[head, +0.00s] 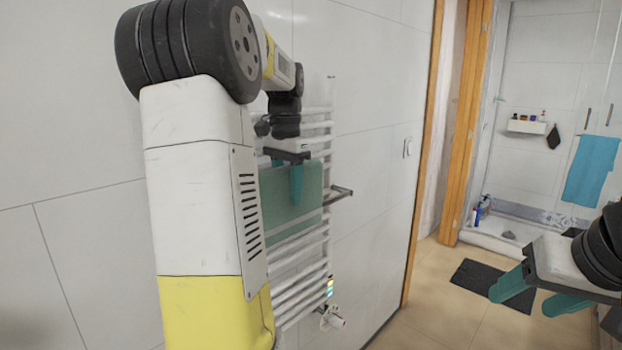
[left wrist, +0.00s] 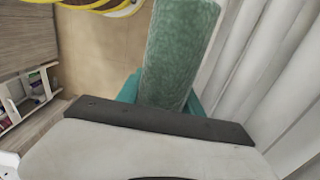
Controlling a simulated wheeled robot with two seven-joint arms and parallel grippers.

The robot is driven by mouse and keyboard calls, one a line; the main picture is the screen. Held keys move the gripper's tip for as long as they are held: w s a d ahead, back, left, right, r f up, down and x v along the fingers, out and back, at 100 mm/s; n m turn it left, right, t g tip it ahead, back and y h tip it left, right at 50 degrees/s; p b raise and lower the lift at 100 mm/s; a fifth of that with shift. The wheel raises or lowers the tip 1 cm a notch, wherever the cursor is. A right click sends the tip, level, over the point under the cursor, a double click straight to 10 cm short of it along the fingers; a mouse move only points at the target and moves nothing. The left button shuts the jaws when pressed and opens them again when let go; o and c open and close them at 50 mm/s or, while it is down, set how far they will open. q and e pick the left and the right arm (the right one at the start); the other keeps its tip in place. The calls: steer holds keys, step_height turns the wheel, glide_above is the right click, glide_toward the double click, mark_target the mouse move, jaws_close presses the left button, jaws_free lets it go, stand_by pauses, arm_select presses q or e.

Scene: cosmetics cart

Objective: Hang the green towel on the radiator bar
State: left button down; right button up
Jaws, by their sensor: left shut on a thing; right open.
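The green towel (head: 281,200) hangs in front of the white ladder radiator (head: 301,285) in the head view, partly hidden by my left arm. My left gripper (head: 296,185) is shut on the towel near its upper part. In the left wrist view the towel (left wrist: 178,55) stands between the teal fingers, close to the white radiator tubes (left wrist: 262,60). A grey bar (head: 338,194) sticks out from the radiator at the towel's right edge. I cannot tell whether the towel touches the bar. My right gripper (head: 537,295) is open and empty at the right edge.
A doorway with an orange wooden frame (head: 462,130) stands to the right. Beyond it are a shower, a hanging blue towel (head: 587,170) and a dark mat (head: 490,284) on the floor. An open white cabinet (left wrist: 28,98) shows in the left wrist view.

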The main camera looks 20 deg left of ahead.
mark_target(289, 232)
arm_select(q)
steer(key=shift+f, duration=5.6)
steer(key=c, duration=0.7)
jaws_free()
